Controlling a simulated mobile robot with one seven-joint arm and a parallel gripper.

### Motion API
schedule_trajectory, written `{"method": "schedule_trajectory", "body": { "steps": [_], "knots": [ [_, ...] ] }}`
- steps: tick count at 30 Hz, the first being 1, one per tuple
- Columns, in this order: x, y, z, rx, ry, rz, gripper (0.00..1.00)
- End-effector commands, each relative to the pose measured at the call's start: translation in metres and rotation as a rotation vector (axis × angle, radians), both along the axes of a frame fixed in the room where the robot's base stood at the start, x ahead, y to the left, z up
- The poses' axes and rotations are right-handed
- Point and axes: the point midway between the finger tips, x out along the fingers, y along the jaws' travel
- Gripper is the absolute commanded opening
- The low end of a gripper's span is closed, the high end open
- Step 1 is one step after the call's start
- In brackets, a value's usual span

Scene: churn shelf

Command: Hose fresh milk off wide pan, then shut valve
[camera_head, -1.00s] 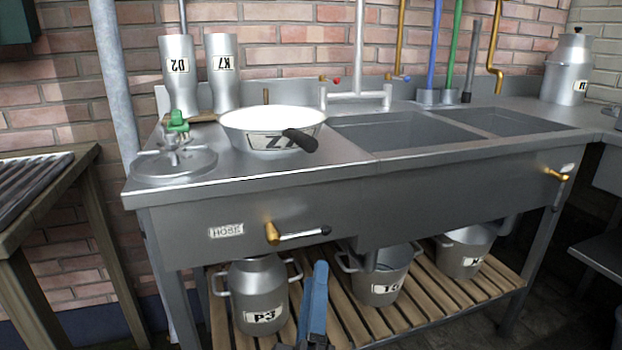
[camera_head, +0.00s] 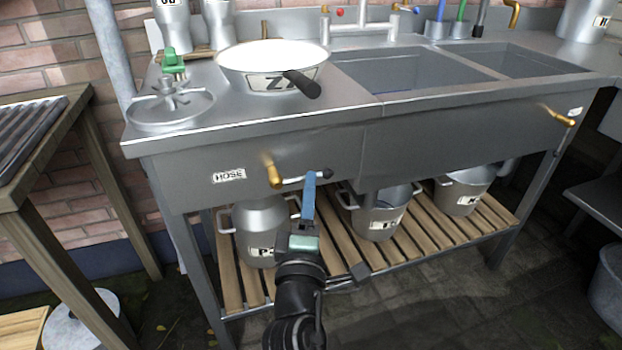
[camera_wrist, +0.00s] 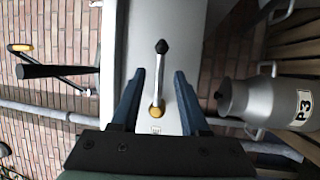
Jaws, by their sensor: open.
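The wide pan (camera_head: 250,75) with a black handle stands on the steel counter left of the sinks, filled with white milk. The hose valve (camera_head: 274,174) is brass with a grey lever ending in a black knob, on the counter front beside a HOSE label (camera_head: 229,176). The lever points sideways to the right. My gripper (camera_head: 308,203) is in front of the valve, blue fingers toward it. In the wrist view, the open fingers (camera_wrist: 158,88) flank the valve lever (camera_wrist: 160,70) with gaps on both sides. I cannot tell how near the fingertips are to the lever. No hose is clearly seen.
Two sinks (camera_head: 415,75) lie right of the pan. Below, a slatted shelf (camera_head: 440,238) holds a milk can (camera_head: 262,220) and two pots. A wooden-framed table (camera_head: 35,170) stands left.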

Motion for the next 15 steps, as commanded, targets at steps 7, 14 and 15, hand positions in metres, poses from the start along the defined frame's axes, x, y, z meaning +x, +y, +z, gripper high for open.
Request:
{"method": "schedule_trajectory", "body": {
  "steps": [7,14,15],
  "knots": [
    [0.031,-0.002,0.005,0.000,-0.001,0.002,0.45],
    [0.041,-0.003,0.007,0.001,0.001,0.001,0.45],
    [0.041,-0.003,0.007,0.001,0.001,0.001,0.45]
  ]
}}
